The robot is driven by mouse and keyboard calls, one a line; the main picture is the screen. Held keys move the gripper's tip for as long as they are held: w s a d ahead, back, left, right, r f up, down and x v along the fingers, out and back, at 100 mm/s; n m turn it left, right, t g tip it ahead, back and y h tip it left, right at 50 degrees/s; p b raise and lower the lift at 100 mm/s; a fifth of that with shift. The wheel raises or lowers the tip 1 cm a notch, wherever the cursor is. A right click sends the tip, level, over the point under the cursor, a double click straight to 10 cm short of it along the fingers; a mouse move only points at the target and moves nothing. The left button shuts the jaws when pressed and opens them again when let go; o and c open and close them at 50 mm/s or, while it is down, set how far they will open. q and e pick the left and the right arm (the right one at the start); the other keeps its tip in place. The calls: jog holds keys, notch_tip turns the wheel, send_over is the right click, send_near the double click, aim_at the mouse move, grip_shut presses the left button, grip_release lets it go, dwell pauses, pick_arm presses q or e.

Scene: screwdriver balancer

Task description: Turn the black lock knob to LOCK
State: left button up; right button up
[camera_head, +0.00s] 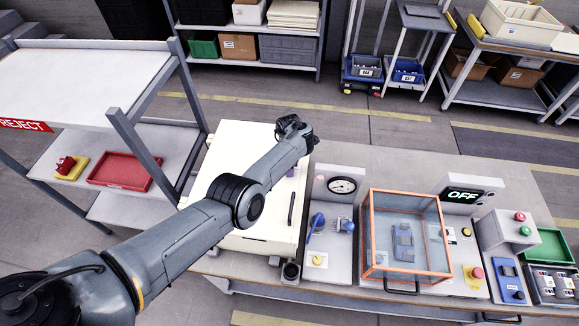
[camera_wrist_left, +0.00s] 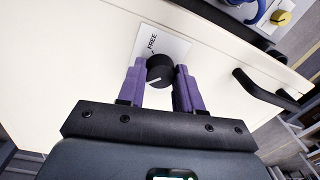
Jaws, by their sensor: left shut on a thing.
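The black lock knob (camera_wrist_left: 160,70) sits on a white plate (camera_wrist_left: 172,44) marked FREE, on the cream panel. A short white line shows on the knob's near side; its exact reading is unclear, and no LOCK marking is visible. My left gripper (camera_wrist_left: 160,78) has its two purple fingers on either side of the knob, shut on it. My right gripper is not in view.
A black bar handle (camera_wrist_left: 262,88) stands beside the knob on the same panel. To the right on the bench are a gauge panel (camera_head: 328,171), an orange-framed clear box (camera_head: 368,230) and a display reading OFF (camera_head: 463,195). A reject rack (camera_head: 75,85) stands left.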

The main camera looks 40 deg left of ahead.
pick_arm(q)
jog(key=o, duration=1.1)
jog(key=shift+c, duration=0.2)
jog(key=shift+r, duration=0.1)
notch_tip(320, 180, up, 11)
jog(key=p, duration=0.2)
jog(key=shift+w+a+f+p, duration=0.15)
jog(key=shift+a+f+p, duration=0.05)
jog(key=shift+p, duration=0.2)
jog(key=shift+f, duration=0.1)
